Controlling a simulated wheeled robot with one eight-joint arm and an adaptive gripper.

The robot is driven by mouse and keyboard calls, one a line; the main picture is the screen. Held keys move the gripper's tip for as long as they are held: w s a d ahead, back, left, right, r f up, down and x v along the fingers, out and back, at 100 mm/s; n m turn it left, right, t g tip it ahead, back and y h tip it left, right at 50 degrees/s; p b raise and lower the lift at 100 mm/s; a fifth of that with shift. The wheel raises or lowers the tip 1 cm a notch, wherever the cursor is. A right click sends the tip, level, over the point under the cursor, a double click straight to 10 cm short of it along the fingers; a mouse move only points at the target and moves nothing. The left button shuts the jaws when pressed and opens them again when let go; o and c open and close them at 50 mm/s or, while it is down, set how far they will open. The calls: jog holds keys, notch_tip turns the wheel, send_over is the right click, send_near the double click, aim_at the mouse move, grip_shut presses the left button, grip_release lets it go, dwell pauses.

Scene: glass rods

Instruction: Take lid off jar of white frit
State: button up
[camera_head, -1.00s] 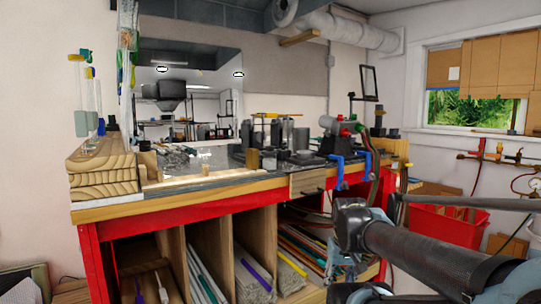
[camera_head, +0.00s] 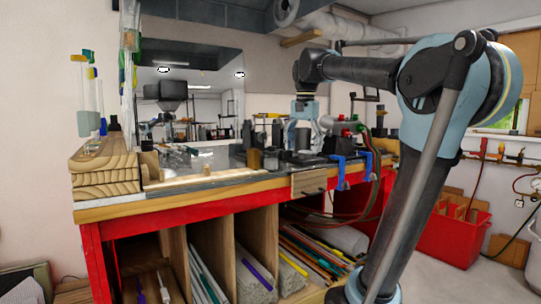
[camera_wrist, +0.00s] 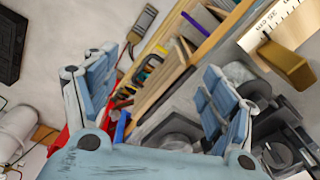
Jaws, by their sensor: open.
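My gripper (camera_head: 306,118) is raised over the right half of the bench top in the head view. In the wrist view my gripper (camera_wrist: 158,85) shows two blue-grey fingers spread wide with nothing between them. Several dark grey cylindrical containers (camera_head: 271,158) stand on the bench below it. Dark round shapes (camera_wrist: 280,150) also show at the lower right of the wrist view, partly behind a finger. I cannot tell which one is the jar of white frit. No white contents or lid can be made out.
The red-framed workbench (camera_head: 190,231) has blue clamps (camera_head: 338,170) at its right front edge. A torch with red and green knobs (camera_head: 350,128) stands behind them. A wooden block stack (camera_head: 105,178) holding upright rods stands at the left end. A red bin (camera_head: 450,240) is right.

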jog(key=w+a+r+m+g, duration=0.1)
jog(key=w+a+r+m, duration=0.1)
jog(key=w+a+r, duration=0.5)
jog(key=w+a+r+m, duration=0.25)
jog(key=a+r, duration=0.25)
jog(key=r, duration=0.3)
send_over(271, 150)
jog(key=f, duration=1.1)
jog(key=shift+w+a+f, duration=0.2)
jog(key=shift+w+f, duration=0.1)
jog(key=shift+w, duration=0.05)
jog(key=shift+w+d+f, duration=0.1)
jog(key=shift+w+f, duration=0.05)
jog(key=shift+f, duration=0.7)
jog(key=shift+w+d+f, duration=0.1)
jog(key=shift+w+f, duration=0.05)
jog(key=shift+f, duration=0.75)
jog(key=shift+w+f, duration=0.15)
jog(key=shift+f, duration=0.7)
jog(key=c, duration=1)
